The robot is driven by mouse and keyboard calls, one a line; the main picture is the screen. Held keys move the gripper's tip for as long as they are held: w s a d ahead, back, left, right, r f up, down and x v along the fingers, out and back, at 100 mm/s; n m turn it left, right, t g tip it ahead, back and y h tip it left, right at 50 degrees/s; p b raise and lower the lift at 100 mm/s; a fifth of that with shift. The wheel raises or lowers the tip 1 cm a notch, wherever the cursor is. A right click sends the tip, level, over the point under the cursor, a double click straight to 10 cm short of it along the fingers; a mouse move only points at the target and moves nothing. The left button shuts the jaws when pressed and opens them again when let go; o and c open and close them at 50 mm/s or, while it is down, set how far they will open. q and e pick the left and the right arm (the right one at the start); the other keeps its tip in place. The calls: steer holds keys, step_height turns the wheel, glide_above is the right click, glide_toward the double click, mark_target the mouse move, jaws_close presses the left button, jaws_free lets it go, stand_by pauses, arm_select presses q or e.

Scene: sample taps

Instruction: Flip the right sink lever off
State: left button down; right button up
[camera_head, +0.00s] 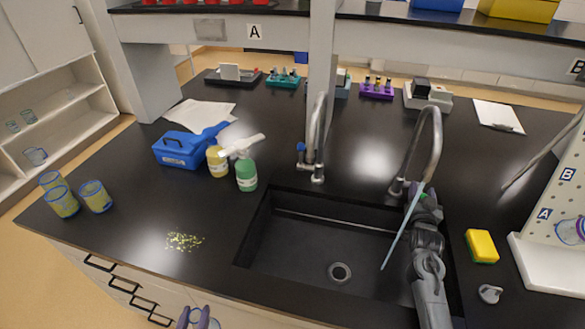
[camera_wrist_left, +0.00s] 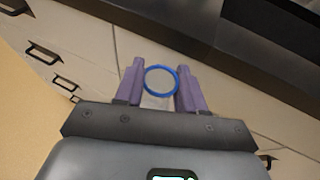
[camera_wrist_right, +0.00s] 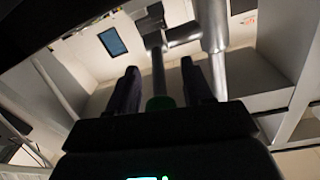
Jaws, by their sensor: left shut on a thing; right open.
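The right tap (camera_head: 430,130) is a bent metal pipe behind the sink (camera_head: 290,240). A thin light-blue stream (camera_head: 402,230) runs from its spout down into the basin. My right gripper (camera_head: 424,192) is by the base of this tap. In the right wrist view its dark fingers (camera_wrist_right: 160,90) are apart, with a metal pipe and a green part (camera_wrist_right: 160,103) between them. The lever's position is hard to tell. My left gripper (camera_head: 198,318) is at the bottom edge, in front of the counter, shut on a clear blue-rimmed container (camera_wrist_left: 161,80).
The left tap (camera_head: 318,140), with a blue part, has no stream. A yellow sponge (camera_head: 481,246) and a grey stopper (camera_head: 490,293) lie right of the sink. Spray bottles (camera_head: 246,172), a blue caddy (camera_head: 180,150) and yellow-green bits (camera_head: 184,241) are on the left. A white pegboard (camera_head: 565,225) stands right.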

steer(key=shift+w, duration=0.15)
jaws_close()
stand_by(0.4)
